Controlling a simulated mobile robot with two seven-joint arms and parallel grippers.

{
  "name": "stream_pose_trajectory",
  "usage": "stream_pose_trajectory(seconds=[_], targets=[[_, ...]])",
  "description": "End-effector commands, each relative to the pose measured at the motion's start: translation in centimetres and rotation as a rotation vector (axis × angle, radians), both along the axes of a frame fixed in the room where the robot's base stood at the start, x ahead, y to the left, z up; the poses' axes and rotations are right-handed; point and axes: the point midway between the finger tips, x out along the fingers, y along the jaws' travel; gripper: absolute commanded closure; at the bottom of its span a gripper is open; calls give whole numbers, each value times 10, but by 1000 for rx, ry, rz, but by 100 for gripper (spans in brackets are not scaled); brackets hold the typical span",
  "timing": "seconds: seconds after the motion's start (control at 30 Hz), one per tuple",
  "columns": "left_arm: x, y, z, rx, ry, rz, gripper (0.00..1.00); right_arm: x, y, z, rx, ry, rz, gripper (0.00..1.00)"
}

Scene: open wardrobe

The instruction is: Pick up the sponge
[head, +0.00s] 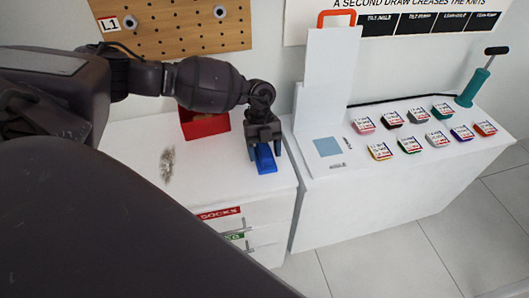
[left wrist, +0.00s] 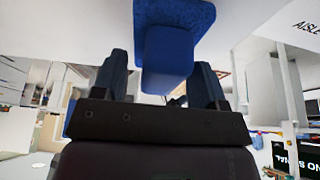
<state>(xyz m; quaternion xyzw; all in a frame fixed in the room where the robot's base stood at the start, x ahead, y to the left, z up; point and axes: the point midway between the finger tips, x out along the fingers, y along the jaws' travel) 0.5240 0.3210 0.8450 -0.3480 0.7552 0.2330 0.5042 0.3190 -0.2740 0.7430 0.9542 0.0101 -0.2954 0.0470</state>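The sponge (head: 266,160) is a blue block lying on the white cabinet top, close to its right edge. In the left wrist view the sponge (left wrist: 168,55) shows a smooth block part in front of a wider, speckled slab. My left gripper (head: 265,150) points down over it and hides its far end. In the left wrist view my left gripper's fingers (left wrist: 160,80) stand on either side of the smooth part, with a gap visible at the left finger. The right gripper is not in view.
A red bin (head: 207,126) stands behind and left of the sponge, with a grey clump (head: 168,164) nearer the front. To the right, a white table (head: 390,185) holds several labelled packets, an upright white panel (head: 325,85) and a teal pump (head: 473,88). A pegboard (head: 180,25) is behind.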

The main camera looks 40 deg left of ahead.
Motion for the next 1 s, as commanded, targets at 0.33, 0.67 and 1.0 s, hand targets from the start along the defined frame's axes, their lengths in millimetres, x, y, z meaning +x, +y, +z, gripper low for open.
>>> stream_pose_trajectory(seconds=[0.33,0.67,1.0], targets=[[0,0,0,0,0,0,86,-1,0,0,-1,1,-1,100],[1,0,7,-1,-2,0,88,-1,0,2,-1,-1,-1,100],[1,0,64,0,-5,-2,88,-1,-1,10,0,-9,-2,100]])
